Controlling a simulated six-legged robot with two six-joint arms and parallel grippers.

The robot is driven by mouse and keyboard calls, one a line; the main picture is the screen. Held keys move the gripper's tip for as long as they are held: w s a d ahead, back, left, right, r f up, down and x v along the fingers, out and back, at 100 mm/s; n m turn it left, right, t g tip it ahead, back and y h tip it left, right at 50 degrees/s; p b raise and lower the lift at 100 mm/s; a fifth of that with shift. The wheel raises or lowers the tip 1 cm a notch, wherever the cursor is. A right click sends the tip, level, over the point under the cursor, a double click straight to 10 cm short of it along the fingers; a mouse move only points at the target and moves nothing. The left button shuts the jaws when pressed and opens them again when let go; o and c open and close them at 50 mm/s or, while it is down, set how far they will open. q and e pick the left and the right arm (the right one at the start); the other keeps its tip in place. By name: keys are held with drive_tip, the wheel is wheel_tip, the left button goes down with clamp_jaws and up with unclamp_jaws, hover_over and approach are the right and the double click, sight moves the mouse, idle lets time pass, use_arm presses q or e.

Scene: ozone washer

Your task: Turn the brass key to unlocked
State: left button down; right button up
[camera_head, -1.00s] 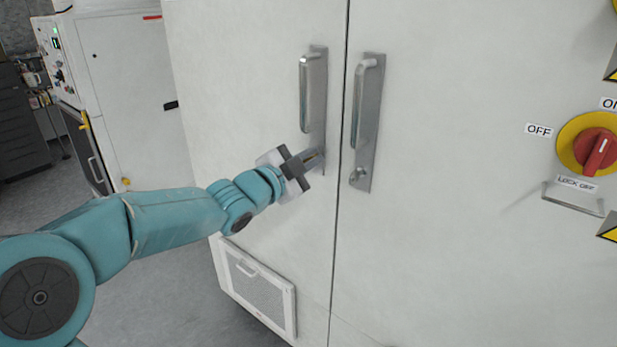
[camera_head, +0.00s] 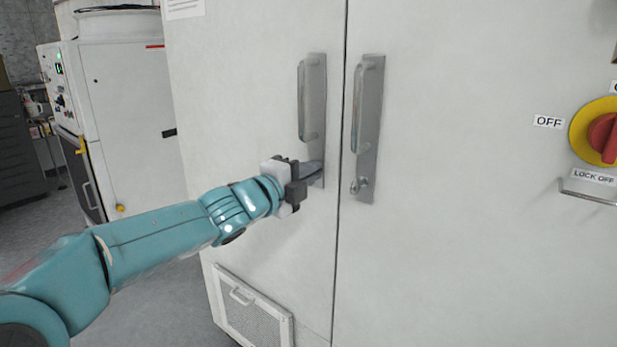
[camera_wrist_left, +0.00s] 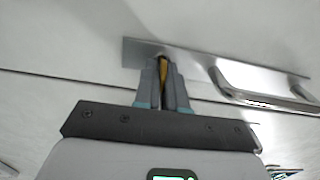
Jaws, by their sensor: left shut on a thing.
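My left gripper (camera_head: 314,171) is at the lower end of the left door's handle plate (camera_head: 318,100). Its fingers are shut on the brass key, which they mostly hide in the head view. In the left wrist view, the gripper (camera_wrist_left: 163,68) has a strip of the brass key (camera_wrist_left: 163,68) showing yellow between its fingertips, against the metal plate (camera_wrist_left: 140,50). Which way the key is turned cannot be told. My right gripper is not in view.
The right door's handle plate (camera_head: 368,120) has a lock cylinder (camera_head: 359,186) near its bottom. A red and yellow rotary switch (camera_head: 601,135) is at the right. A vent panel (camera_head: 255,305) is low on the left door. Another white machine (camera_head: 130,110) stands at the left.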

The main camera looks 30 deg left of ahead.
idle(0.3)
use_arm(q)
drive_tip(key=c, duration=1.3)
unclamp_jaws()
drive_tip(key=s+a+p, duration=0.1)
drive_tip(key=s+p, duration=0.1)
drive_tip(key=s, duration=1.4)
drive_tip(key=shift+s, duration=0.15)
